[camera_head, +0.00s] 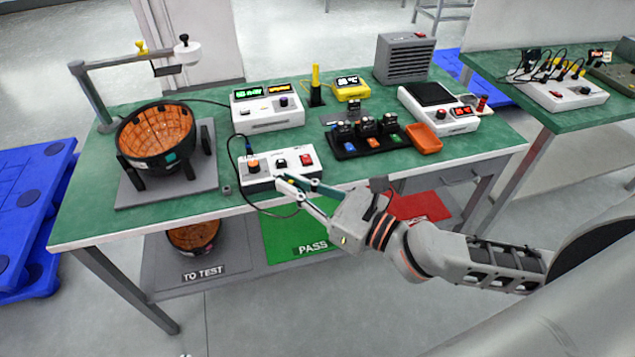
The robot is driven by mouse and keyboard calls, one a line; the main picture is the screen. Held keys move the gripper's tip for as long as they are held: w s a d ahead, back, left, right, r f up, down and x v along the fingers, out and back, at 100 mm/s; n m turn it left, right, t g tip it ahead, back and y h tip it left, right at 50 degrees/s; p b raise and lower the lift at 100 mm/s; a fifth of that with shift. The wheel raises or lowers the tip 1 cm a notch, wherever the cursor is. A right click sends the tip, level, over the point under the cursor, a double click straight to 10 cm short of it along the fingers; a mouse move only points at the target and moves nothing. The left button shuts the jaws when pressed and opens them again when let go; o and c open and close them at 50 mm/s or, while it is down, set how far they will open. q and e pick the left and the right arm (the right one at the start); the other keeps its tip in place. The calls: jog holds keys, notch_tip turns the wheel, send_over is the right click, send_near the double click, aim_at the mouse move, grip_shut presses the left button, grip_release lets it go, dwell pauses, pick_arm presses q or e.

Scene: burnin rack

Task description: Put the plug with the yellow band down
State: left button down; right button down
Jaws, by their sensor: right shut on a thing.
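My right gripper (284,180) reaches in from the right and is shut at the front edge of the white control box (280,168). What it holds is small and mostly hidden by the fingers. A thin black cable loops from the left of the box down to the gripper, so it appears to be a plug. I cannot make out a yellow band on it. The fingertips overlap the box's front right part in the picture, and I cannot tell whether they touch it. My left gripper is not in view.
The green bench (330,165) bears a black-and-orange bowl (157,133) on a grey plate, a white display unit (267,108), a black tray (362,140), an orange dish (424,138) and a scale (438,106). Green bench top is bare right of the control box.

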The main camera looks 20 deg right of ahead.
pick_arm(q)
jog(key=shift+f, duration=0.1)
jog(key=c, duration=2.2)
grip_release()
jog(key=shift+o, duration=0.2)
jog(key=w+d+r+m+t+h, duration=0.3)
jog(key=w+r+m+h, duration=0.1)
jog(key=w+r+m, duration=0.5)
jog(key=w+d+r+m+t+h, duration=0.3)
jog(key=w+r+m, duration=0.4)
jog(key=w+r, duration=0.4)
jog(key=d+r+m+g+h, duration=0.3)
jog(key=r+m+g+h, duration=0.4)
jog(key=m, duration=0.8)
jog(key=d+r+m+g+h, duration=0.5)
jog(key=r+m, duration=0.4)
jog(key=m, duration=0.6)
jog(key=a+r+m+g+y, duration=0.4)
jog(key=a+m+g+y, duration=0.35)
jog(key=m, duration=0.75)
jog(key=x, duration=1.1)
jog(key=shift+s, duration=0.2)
pick_arm(e)
jog(key=w+a+r+n+g+y, duration=0.1)
jog(key=a+n+g+y, duration=0.4)
jog(key=a, duration=0.5)
jog(key=shift+r+n+g+y, duration=0.4)
jog(key=shift+r+g+y, duration=0.1)
jog(key=shift+r+g, duration=0.35)
